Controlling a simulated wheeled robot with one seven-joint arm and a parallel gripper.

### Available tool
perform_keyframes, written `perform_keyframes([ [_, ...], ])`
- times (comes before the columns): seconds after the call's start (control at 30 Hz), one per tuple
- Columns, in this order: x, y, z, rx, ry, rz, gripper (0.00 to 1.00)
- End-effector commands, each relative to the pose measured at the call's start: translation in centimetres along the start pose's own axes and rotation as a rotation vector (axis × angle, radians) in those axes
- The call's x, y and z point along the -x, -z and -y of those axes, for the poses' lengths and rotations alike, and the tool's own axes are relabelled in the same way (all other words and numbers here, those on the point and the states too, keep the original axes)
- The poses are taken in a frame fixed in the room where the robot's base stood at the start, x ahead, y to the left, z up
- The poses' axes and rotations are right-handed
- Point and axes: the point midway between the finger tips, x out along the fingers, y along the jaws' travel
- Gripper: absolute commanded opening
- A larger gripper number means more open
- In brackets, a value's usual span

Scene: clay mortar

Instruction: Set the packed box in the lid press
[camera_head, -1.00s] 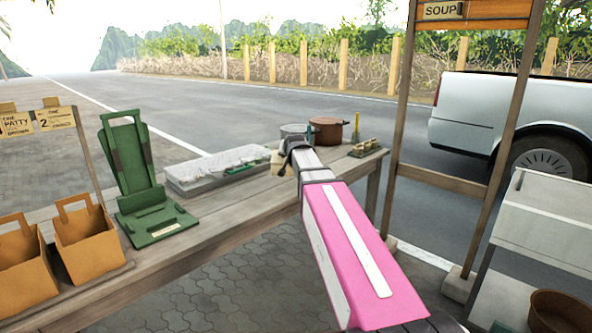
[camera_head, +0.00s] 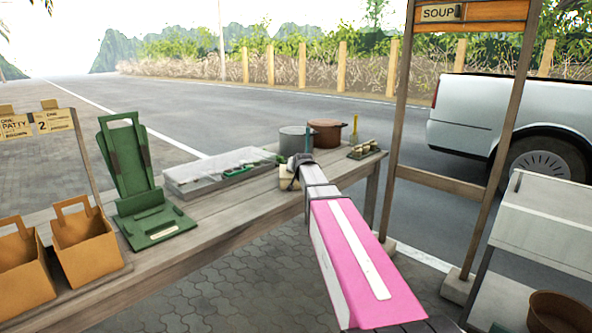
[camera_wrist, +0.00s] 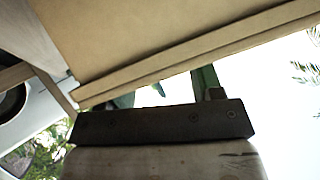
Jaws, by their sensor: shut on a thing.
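The lid press (camera_head: 140,180) is a green stand with a tall upright back and a flat base, on the wooden table at left. Its base looks empty. My gripper (camera_head: 291,174) is at the table's right part, well right of the press, partly hidden behind my pink arm link. It is shut on a tan box (camera_head: 287,184), of which only a small part shows in the head view. In the wrist view the box's tan face and ledge (camera_wrist: 160,45) fill the top. The box's contents are hidden.
A clear tray (camera_head: 190,186) with green and white items lies between press and gripper. A grey pot (camera_head: 293,138), a brown pot (camera_head: 326,133) and a small rack (camera_head: 364,149) stand at the table's far right. Two orange-tan carriers (camera_head: 85,245) stand left of the press.

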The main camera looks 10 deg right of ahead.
Motion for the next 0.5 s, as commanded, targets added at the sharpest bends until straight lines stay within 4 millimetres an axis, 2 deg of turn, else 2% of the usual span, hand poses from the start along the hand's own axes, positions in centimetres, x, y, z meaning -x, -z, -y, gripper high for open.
perform_keyframes([
  [0.2,-0.02,-0.03,0.00,0.000,0.000,-0.001,0.22],
  [0.23,-0.02,-0.03,0.00,0.000,0.000,0.000,0.70],
  [0.3,-0.02,-0.02,0.00,0.000,0.000,0.000,0.87],
  [0.5,-0.01,-0.02,0.00,0.000,0.000,0.000,0.87],
])
